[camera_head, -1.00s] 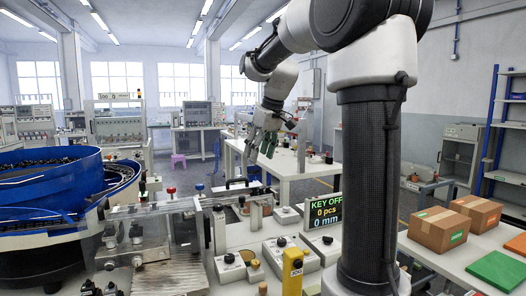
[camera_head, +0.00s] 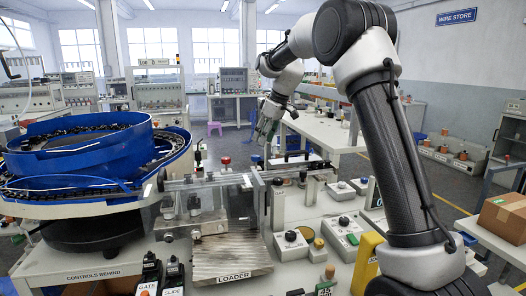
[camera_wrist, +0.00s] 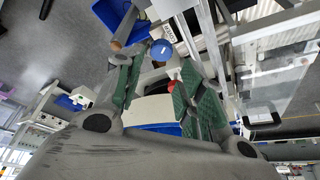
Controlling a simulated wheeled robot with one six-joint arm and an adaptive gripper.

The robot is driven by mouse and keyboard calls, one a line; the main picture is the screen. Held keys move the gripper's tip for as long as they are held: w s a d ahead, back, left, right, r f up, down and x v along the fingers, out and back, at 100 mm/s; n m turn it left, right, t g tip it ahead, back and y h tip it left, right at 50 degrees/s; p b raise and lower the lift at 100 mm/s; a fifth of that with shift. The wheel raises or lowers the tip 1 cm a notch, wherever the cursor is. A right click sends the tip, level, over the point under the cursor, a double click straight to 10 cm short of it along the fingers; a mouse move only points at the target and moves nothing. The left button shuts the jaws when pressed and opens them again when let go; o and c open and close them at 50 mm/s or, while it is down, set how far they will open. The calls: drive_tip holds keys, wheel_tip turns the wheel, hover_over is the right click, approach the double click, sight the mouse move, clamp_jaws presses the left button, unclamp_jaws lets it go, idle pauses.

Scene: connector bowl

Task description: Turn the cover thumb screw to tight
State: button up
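A clear cover (camera_head: 215,185) lies over the track beside the blue bowl feeder (camera_head: 85,150). Two small knobs stand at this cover, one red (camera_head: 226,160) and one dark blue (camera_head: 256,158). My gripper (camera_head: 266,128) hangs above and behind the track, apart from both knobs in the head view. In the wrist view its green-padded fingers (camera_wrist: 163,62) are spread and hold nothing. The blue knob (camera_wrist: 161,50) and the red knob (camera_wrist: 173,86) appear between and beyond them.
The slotted metal loader plate (camera_head: 230,255) is in front of the track. Control boxes with black knobs (camera_head: 291,236) stand to its right, and a yellow box (camera_head: 368,255) is near my arm. Gate and slide switches (camera_head: 160,275) are at the front edge.

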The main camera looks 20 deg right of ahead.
sight(256, 156)
drive_tip(key=shift+n, duration=0.3)
drive_tip(key=x, duration=0.7)
drive_tip(key=shift+a+f, duration=0.1)
drive_tip(key=shift+f, duration=0.3)
drive_tip(key=c, duration=0.7)
